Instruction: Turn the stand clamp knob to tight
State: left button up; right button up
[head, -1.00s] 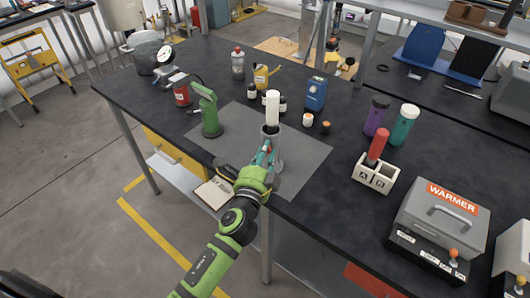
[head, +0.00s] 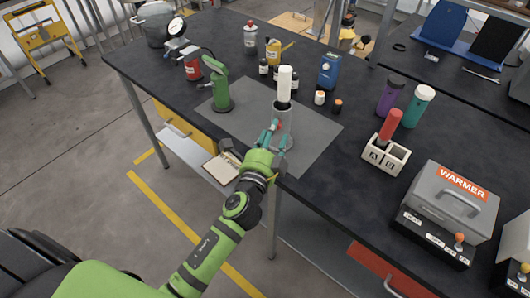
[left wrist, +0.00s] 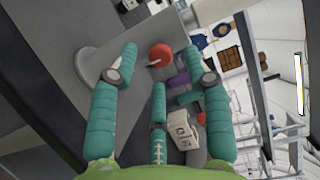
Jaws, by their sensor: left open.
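The stand (head: 284,122) is a grey upright tube on a round base, with a white cylinder (head: 285,82) standing in its top. Its red round clamp knob (left wrist: 160,54), with a pale pointer bar, shows in the left wrist view, and the stand's base (left wrist: 90,62) lies left of it. My left gripper (head: 274,132) is at the near side of the stand. Its teal fingers (left wrist: 160,72) are spread open on either side of the knob, with no clear contact. The knob is hidden in the head view. My right gripper is not in view.
The stand is on a grey mat (head: 315,140). A white A/B block (head: 386,156) with a red cylinder and a grey warmer (head: 450,205) are to the right.

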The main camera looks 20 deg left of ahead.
pick_arm(q)
jog(key=s, duration=0.9)
jog(key=shift+s+d, duration=0.15)
jog(key=shift+s, duration=0.2)
jog(key=s+d+f+n+g+h, duration=0.1)
jog(key=s+f+n+g, duration=0.25)
jog(key=f, duration=1.25)
jog(key=s+f+n+g, duration=0.2)
jog(key=s+f+g, duration=0.3)
jog(key=f, duration=1.1)
jog(key=s+a+f+n+g, duration=0.2)
jog(key=s+f, duration=0.4)
jog(key=s, duration=0.3)
jog(key=s+a+f+n+g, duration=0.3)
jog(key=s+f, duration=0.3)
jog(key=s, duration=0.3)
jog(key=s+a+f+n+g, duration=0.2)
jog(key=s+f, duration=0.4)
jog(key=s, duration=0.3)
jog(key=n+g, duration=0.1)
jog(key=n, duration=0.1)
jog(key=shift+s+a+f+n, duration=0.15)
jog(key=shift+s+a+n, duration=0.2)
